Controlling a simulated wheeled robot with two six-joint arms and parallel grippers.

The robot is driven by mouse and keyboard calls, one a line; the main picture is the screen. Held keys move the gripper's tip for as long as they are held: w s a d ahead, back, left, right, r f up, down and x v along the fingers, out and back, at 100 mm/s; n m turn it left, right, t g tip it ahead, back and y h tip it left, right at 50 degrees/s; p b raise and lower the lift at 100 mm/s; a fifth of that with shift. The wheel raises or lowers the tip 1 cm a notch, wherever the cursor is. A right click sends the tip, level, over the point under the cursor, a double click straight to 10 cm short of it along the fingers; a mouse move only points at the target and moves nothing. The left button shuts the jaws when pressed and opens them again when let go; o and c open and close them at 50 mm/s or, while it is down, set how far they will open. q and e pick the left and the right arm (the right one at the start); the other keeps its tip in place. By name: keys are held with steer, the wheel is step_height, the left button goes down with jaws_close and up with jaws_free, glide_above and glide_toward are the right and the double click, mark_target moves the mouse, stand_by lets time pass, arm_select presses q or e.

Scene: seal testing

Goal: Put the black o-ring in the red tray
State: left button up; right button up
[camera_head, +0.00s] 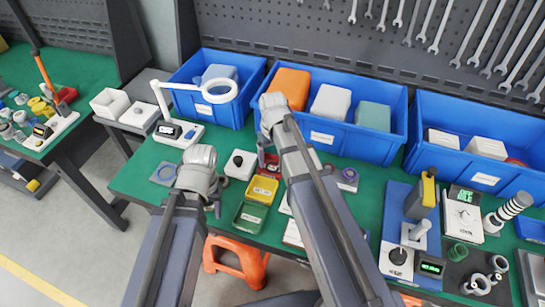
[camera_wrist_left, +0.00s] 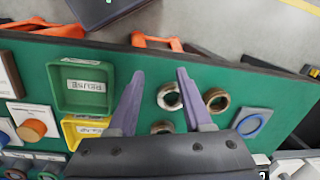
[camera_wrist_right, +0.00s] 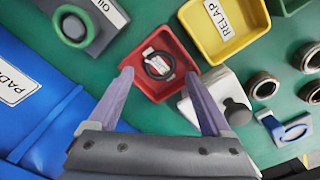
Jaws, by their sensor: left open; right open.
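The black o-ring (camera_wrist_right: 150,68) lies inside the red tray (camera_wrist_right: 173,92), over its white label, in the right wrist view. The red tray also shows in the head view (camera_head: 270,170), partly hidden by my right arm. My right gripper (camera_wrist_right: 157,73) is open and empty; its fingertips appear on either side of the tray's near part, apart from the o-ring. My left gripper (camera_wrist_left: 160,71) is open and empty over the green table, near several metal rings (camera_wrist_left: 170,97).
The yellow tray (camera_head: 262,189) and the green tray (camera_head: 250,217) stand near the red one. Blue bins (camera_head: 345,140) line the back. A lit magnifier (camera_head: 200,95) stands at the left. A press (camera_head: 410,235) and gauges occupy the right.

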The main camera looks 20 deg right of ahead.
step_height(320, 180, up, 10)
steer(key=p, duration=0.9)
steer(key=s+a+n+h, duration=0.1)
steer(key=s+a, duration=0.9)
steer(key=s, duration=0.4)
steer(key=shift+s+a+f+n, duration=0.15)
steer(key=shift+a+f+n, duration=0.05)
steer(key=shift+a+n, duration=0.1)
